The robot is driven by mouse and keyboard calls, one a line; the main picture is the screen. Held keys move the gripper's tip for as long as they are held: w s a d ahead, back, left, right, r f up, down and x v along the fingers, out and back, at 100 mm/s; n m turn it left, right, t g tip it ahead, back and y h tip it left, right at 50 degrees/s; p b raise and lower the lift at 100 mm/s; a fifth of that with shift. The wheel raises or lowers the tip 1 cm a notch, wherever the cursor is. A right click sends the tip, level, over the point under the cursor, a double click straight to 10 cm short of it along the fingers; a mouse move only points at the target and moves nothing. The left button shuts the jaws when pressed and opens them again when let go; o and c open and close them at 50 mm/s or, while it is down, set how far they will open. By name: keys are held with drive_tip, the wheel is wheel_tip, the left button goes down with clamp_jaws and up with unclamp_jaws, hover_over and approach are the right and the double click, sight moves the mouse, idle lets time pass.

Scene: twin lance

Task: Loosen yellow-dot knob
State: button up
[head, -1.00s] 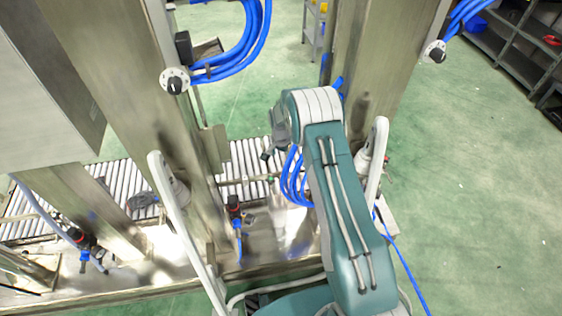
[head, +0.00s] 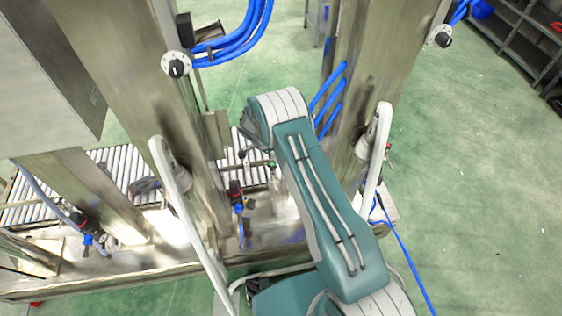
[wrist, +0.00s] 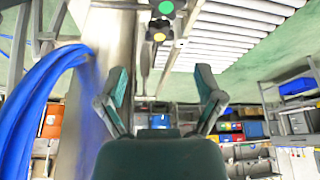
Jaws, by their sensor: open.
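In the wrist view, a small dark knob with a yellow mark (wrist: 158,30) sits near the top, beside the metal column. A similar knob with a green mark (wrist: 166,7) is just above it, partly cut by the edge. My gripper (wrist: 162,76) is open, its two fingers spread with nothing between them. The yellow-marked knob is beyond the fingertips and apart from them. In the head view my arm (head: 315,190) reaches between two metal columns, and its bent wrist end hides the gripper and these knobs.
Metal columns stand left (head: 150,90) and right (head: 365,100). Blue hoses (wrist: 40,105) bulge close at left in the wrist view. Black dials on white plates (head: 176,67) (head: 439,38) sit on the columns. A roller conveyor (head: 120,170) runs behind; green floor is open at right.

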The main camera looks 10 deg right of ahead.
drive_tip(key=x, duration=0.7)
drive_tip(key=shift+d+f, duration=0.1)
drive_tip(key=shift+f, duration=0.1)
drive_tip(key=c, duration=1.1)
